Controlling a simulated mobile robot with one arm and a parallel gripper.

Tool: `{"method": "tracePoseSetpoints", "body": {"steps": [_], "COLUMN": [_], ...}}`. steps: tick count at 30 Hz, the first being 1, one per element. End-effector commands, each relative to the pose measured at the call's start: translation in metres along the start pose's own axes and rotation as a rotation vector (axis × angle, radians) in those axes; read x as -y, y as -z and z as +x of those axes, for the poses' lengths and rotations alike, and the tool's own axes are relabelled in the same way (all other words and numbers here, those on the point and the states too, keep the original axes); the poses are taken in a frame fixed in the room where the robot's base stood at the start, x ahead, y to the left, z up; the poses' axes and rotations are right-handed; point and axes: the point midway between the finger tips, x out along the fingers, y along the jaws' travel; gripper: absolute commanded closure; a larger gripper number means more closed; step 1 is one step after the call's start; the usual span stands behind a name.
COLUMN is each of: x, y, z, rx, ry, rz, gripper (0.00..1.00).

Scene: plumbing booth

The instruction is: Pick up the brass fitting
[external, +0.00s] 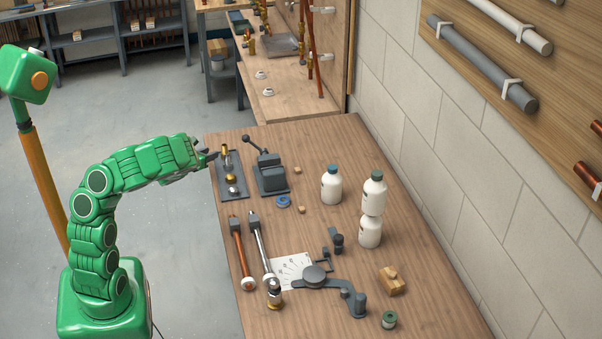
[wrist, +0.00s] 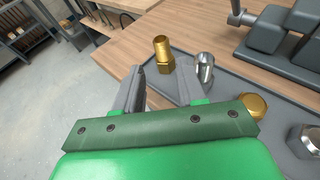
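The brass fitting (wrist: 163,56) stands upright on a grey tray (wrist: 224,72), with a hex base and a narrower tube on top. It also shows at the far end of the tray in the external view (external: 224,149). My gripper (wrist: 160,82) is open, with its two grey fingers apart and nothing between them. In the wrist view the fitting is just beyond the fingertips, roughly in line with the gap. In the external view my gripper (external: 211,156) is at the left edge of the table, beside the tray.
A silver fitting (wrist: 204,68) stands close right of the brass one. A low brass cap (wrist: 252,106) and a silver hex part (wrist: 305,140) are also on the tray. A grey vise (external: 270,173) stands right of the tray. White bottles (external: 331,185) stand farther right on the wooden table.

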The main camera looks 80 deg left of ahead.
Motion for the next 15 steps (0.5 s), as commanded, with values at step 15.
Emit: {"method": "tracePoseSetpoints", "body": {"steps": [15], "x": [0.0], "y": [0.002], "z": [0.03], "rx": [-0.001], "ry": [0.0], "rz": [-0.003], "gripper": [0.6]}}
